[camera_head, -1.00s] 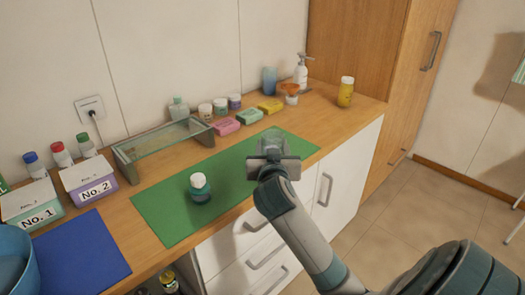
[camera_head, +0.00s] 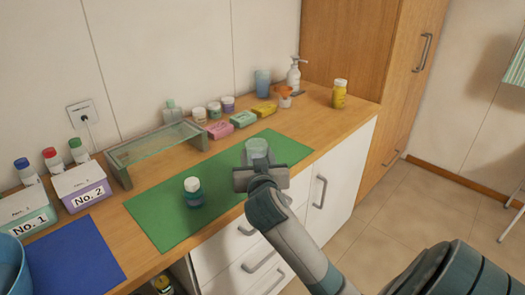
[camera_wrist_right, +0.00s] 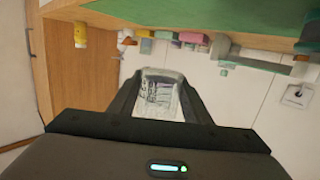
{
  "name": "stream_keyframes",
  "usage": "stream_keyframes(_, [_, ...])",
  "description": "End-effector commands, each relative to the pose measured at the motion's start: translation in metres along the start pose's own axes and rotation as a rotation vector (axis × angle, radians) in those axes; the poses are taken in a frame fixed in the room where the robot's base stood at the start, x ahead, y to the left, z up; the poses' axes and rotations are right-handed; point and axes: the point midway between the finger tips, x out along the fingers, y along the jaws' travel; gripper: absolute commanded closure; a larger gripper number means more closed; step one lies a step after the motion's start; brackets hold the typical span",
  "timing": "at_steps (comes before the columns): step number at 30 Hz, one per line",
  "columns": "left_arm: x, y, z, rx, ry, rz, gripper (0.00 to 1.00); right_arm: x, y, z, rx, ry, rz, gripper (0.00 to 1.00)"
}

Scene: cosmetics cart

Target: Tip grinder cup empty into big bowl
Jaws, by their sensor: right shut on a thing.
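My right gripper (camera_head: 261,178) is shut on a clear cup (camera_head: 257,150), seen in front of the right part of the green mat (camera_head: 160,222). In the right wrist view the cup (camera_wrist_right: 160,94) sits between the two fingers (camera_wrist_right: 160,105); whether it holds anything is hard to tell. A big blue bowl (camera_head: 12,268) is cut off by the lower left edge of the head view, far to the left of the cup. Its inside is mostly out of view. My left gripper is not in view.
A teal jar with a white top (camera_head: 193,191) stands on the mat. A blue mat (camera_head: 75,258) lies beside the bowl, with boxes No. 1 (camera_head: 28,212) and No. 2 (camera_head: 82,187) behind. A glass-topped rack (camera_head: 155,147) and several soaps and bottles line the wall.

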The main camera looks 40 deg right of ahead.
Motion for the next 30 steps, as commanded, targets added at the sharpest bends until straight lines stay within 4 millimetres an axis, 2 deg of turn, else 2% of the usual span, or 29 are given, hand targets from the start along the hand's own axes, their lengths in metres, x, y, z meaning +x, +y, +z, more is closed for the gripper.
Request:
stream_keyframes(8, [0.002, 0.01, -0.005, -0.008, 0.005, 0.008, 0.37, -0.037, -0.064, 0.024, -0.046, 0.002, -0.192, 0.87])
stream_keyframes(18, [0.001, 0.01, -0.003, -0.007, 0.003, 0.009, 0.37, -0.102, -0.139, 0.055, -0.077, 0.003, -0.449, 0.87])
stream_keyframes(24, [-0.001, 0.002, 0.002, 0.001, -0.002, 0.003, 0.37, -0.136, -0.167, 0.066, -0.078, 0.004, -0.559, 0.87])
stream_keyframes(30, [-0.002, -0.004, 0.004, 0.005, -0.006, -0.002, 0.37, -0.152, -0.179, 0.07, -0.075, 0.004, -0.61, 0.87])
